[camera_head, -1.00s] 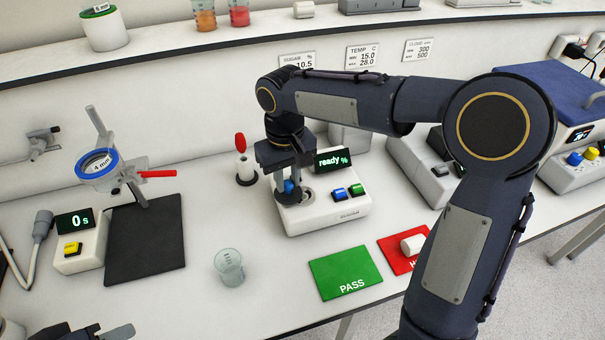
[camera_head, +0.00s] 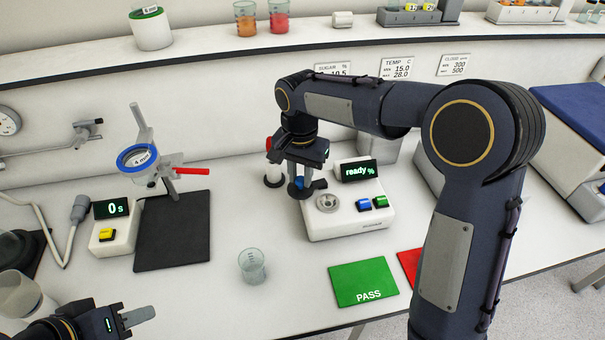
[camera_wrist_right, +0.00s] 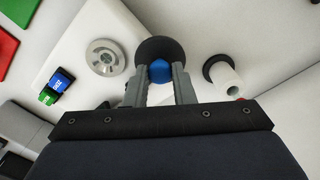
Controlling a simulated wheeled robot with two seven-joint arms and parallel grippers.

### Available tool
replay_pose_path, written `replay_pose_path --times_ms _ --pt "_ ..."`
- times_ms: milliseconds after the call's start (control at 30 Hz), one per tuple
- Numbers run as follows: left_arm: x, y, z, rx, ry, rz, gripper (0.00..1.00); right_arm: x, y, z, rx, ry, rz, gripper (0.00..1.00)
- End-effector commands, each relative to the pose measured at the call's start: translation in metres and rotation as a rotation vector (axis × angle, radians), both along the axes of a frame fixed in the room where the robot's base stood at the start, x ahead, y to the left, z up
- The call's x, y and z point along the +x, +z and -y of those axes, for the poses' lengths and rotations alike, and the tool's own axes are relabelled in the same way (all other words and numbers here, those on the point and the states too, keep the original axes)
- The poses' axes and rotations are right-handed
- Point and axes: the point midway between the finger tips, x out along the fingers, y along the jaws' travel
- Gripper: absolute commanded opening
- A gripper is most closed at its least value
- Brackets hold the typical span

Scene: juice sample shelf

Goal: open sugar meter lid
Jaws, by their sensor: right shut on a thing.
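The sugar meter (camera_head: 350,225) is a white box with a green "ready %" display (camera_head: 358,171) and blue and green buttons. Its round metal sample well (camera_head: 327,203) is uncovered, and it also shows in the wrist view (camera_wrist_right: 105,57). My right gripper (camera_wrist_right: 160,75) is shut on the blue knob (camera_wrist_right: 160,71) of the black round lid (camera_wrist_right: 160,46). In the head view the lid (camera_head: 300,192) is off the well, at the meter's left edge. I cannot tell its exact height. My left gripper (camera_head: 138,316) is low at the left, its jaw opening unclear.
A clear beaker (camera_head: 252,266) and a green PASS mat (camera_head: 363,283) are in front. A black pad (camera_head: 172,235) and ring stand are further left. Bare table lies between the pad and meter.

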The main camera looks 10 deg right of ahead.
Motion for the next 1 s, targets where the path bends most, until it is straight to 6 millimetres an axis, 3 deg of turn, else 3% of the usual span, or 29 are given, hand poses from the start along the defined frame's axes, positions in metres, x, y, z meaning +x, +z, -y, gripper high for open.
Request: replay_pose_path --times_ms 667,700,867,1000 --pt "0.0000 0.0026 0.0000 0.000 0.000 0.000 0.36 0.0046 0.0011 -0.0001 0.001 -0.069 0.003 0.00" --pt "-0.0001 0.0025 0.0000 0.000 0.000 0.000 0.36 0.0046 0.0011 -0.0001 0.001 -0.069 0.003 0.24" --pt "-0.0001 0.0025 0.0000 0.000 0.000 0.000 0.36 0.0044 0.0008 -0.0001 0.000 -0.069 0.003 0.45" --pt "0.0000 0.0024 0.0000 0.000 0.000 0.000 0.36 0.0042 0.0005 -0.0002 0.001 -0.069 0.002 0.45"
